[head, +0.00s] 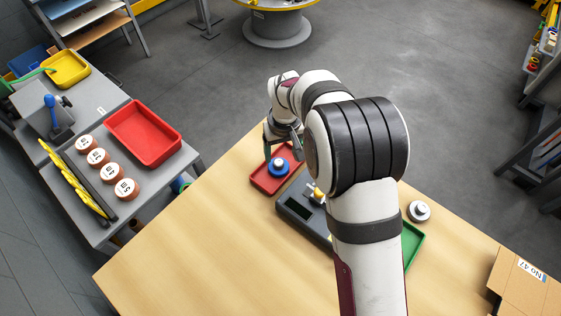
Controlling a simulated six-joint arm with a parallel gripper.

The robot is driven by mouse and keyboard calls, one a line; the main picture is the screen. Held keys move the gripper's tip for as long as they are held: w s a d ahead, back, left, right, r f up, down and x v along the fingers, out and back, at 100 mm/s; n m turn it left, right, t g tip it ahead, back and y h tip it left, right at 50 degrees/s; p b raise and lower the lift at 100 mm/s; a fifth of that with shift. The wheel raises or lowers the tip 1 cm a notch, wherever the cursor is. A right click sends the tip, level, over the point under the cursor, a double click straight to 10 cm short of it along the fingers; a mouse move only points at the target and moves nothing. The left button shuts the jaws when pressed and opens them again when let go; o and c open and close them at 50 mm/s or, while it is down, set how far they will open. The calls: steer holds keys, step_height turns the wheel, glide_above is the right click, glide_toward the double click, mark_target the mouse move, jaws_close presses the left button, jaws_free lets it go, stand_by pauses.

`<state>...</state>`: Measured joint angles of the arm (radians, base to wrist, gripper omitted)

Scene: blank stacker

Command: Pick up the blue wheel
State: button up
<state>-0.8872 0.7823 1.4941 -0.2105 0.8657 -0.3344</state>
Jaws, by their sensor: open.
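The blue wheel (277,170) sits on the red tray (262,182) on the wooden table. It has a pale hub on top. My gripper (281,153) is just above and behind the wheel, at the end of my white arm. Its jaws are open, with one finger to the left of the wheel and the other to the right. I cannot tell whether the fingers touch the wheel.
A dark grey device (303,218) lies right of the red tray, partly behind my arm. A green tray (412,243) and a grey round part (418,211) are further right. A cardboard box (527,285) stands at the right edge. The table's left front (190,255) is clear.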

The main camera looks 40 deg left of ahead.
mark_target(279, 162)
steer(key=f, duration=0.2)
steer(key=a+f, duration=0.1)
steer(key=f, duration=0.1)
steer(key=shift+f, duration=0.3)
jaws_close()
